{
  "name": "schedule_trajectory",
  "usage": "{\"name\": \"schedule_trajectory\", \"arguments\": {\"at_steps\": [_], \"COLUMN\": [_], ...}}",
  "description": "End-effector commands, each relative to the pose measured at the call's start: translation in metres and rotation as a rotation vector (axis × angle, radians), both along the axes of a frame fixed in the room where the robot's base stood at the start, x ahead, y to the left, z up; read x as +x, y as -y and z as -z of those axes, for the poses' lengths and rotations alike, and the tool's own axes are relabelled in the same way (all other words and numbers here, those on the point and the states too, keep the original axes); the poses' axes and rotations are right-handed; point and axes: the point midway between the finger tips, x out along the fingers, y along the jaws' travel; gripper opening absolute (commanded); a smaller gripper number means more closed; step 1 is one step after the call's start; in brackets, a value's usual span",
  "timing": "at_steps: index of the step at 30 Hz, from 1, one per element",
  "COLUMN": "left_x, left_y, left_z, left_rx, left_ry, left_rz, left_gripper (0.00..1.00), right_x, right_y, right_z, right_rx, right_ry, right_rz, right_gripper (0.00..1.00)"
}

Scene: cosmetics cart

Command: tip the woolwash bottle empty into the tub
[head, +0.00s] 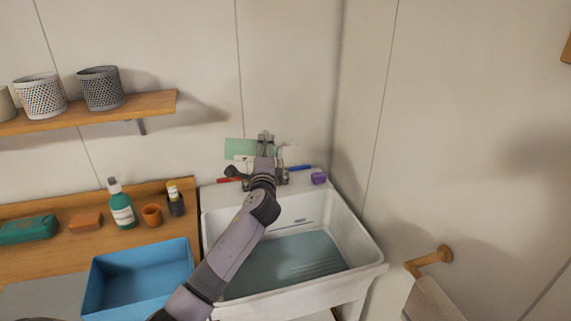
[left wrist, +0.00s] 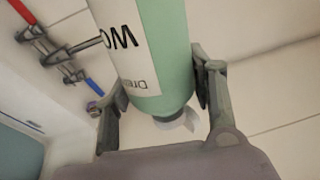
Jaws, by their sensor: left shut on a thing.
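The woolwash bottle (head: 239,146) is pale green with a white label. It is held above the back edge of the white tub (head: 370,250), close to the wall, and looks lying on its side in the head view. My left gripper (head: 266,142) is shut on it. In the left wrist view the bottle (left wrist: 165,50) sits between the two fingers of the left gripper (left wrist: 160,100), with a pale, translucent end piece at its lower end. The tub has a teal-grey bottom. My right gripper is not in view.
Red (head: 229,180) and blue (head: 299,168) tap handles are behind the tub, near my gripper. A purple item (head: 319,178) sits on the tub's back ledge. Left are a blue bin (head: 140,285), a teal bottle (head: 122,208) and an orange cup (head: 152,215). A towel holder (head: 430,261) is at right.

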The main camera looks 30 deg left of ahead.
Motion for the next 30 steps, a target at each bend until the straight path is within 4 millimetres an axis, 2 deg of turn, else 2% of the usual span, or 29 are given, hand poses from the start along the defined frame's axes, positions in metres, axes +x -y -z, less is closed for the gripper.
{"name": "schedule_trajectory", "arguments": {"at_steps": [30], "left_x": [0.003], "left_y": [0.004], "left_z": [-0.012], "left_rx": [0.183], "left_ry": [-0.125], "left_rz": [0.0], "left_gripper": [0.21], "right_x": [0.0], "right_y": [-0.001], "right_z": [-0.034], "right_rx": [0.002], "right_ry": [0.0], "right_rz": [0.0], "right_gripper": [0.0]}}
